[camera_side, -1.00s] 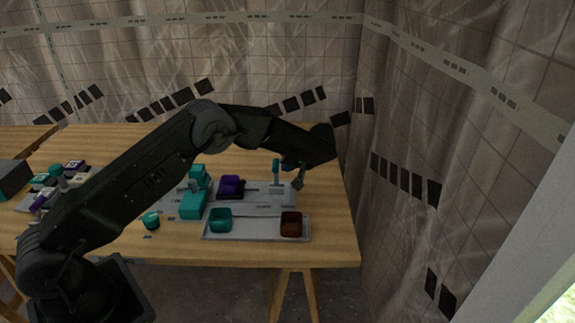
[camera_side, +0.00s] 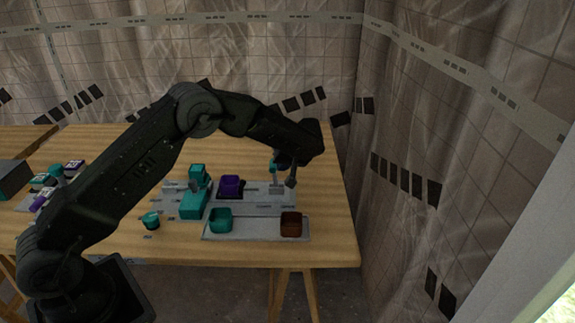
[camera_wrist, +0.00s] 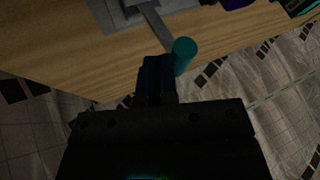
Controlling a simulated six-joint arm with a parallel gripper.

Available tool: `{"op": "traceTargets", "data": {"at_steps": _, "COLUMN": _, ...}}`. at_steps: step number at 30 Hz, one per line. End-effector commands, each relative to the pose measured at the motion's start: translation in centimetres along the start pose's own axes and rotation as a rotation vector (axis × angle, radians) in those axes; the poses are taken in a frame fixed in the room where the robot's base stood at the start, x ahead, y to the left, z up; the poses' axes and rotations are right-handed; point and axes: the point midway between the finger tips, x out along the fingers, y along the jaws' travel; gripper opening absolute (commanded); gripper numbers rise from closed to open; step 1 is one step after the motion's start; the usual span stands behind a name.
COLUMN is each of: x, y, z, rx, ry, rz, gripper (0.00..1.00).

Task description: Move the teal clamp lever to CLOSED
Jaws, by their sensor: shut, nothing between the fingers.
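The teal clamp lever (camera_side: 273,166) stands up from the right part of the grey panel in the side view, its teal knob on a grey bar. In the wrist view its round knob (camera_wrist: 184,50) and grey bar (camera_wrist: 155,30) lie just beyond my fingertips. My gripper (camera_wrist: 157,64) is shut and empty, its dark blue fingers right beside the knob. I cannot tell whether they touch it. In the side view my wrist partly covers the area around the knob. No CLOSED marking is readable.
A purple block (camera_side: 230,184) and a teal fixture (camera_side: 194,205) are left of the lever. A tray (camera_side: 255,230) in front holds a teal bin (camera_side: 220,218) and a brown bin (camera_side: 291,223). A teal cylinder (camera_side: 151,220) stands nearby. The wooden table's right edge is close.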

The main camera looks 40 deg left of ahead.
Motion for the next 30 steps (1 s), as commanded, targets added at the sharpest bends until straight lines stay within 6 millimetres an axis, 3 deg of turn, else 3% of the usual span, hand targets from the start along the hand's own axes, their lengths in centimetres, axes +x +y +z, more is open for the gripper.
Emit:
{"op": "traceTargets", "data": {"at_steps": 6, "x": 0.3, "y": -1.4, "z": -0.3, "rx": -0.053, "ry": -0.03, "rz": 0.11, "gripper": 0.0}}
{"op": "traceTargets", "data": {"at_steps": 15, "x": 1.0, "y": -2.9, "z": -0.3, "rx": -0.048, "ry": -0.028, "rz": 0.105, "gripper": 0.0}}
{"op": "traceTargets", "data": {"at_steps": 30, "x": 1.5, "y": -3.6, "z": -0.3, "rx": -0.047, "ry": -0.028, "rz": 0.101, "gripper": 0.0}}
